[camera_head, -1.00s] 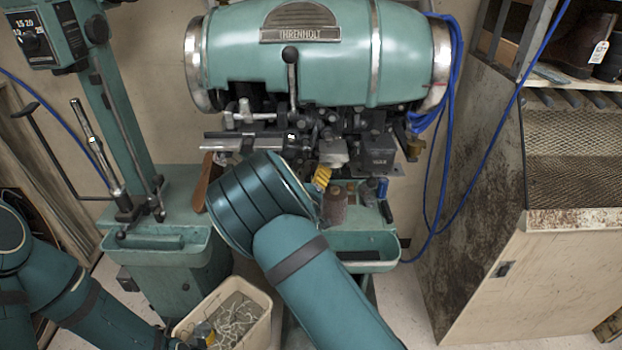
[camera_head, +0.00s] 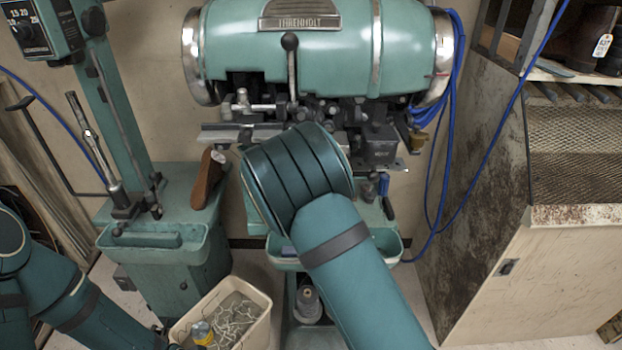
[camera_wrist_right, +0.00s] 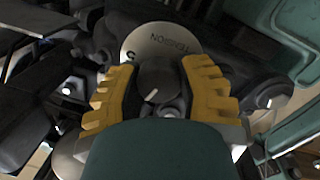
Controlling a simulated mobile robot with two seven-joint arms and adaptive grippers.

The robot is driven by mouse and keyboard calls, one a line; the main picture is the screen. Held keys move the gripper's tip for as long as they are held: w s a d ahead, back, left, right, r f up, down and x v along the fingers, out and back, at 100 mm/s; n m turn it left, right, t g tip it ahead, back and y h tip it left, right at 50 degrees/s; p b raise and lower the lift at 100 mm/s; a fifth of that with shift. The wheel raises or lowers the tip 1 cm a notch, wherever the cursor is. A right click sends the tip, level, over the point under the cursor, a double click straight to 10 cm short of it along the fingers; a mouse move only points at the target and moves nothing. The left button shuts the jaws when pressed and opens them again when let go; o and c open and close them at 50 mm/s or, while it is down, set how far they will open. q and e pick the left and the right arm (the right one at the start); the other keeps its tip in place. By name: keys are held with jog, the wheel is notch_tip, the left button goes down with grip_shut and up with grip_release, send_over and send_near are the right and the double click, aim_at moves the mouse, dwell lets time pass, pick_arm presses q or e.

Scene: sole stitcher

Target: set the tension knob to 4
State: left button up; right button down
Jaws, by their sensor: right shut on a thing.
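The tension knob (camera_wrist_right: 158,76) is dark and round, with a short white mark on the side nearest the camera. Behind it is a pale round dial plate (camera_wrist_right: 155,38) with "TENSION" upside down and one partly hidden figure; the other figures are hidden. My right gripper (camera_wrist_right: 157,88) has its yellow ridged fingers on both sides of the knob, shut on it. In the head view my right arm hides this gripper, the knob and the dial.
The green stitcher head (camera_head: 320,40) has a black-balled lever (camera_head: 291,65) close above my right arm. A cream bin (camera_head: 258,335) with scraps stands below. Blue cables and a cabinet (camera_head: 475,220) are at right.

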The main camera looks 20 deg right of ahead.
jog(key=m+b, duration=0.2)
jog(key=m, duration=0.1)
jog(key=shift+b, duration=0.4)
jog(key=shift+r+m+y+b, duration=0.1)
jog(key=shift+m+y+b, duration=0.2)
jog(key=shift+m+b, duration=0.7)
jog(key=c, duration=0.5)
grip_release()
jog(key=v, duration=1.2)
jog(key=shift+r, duration=0.1)
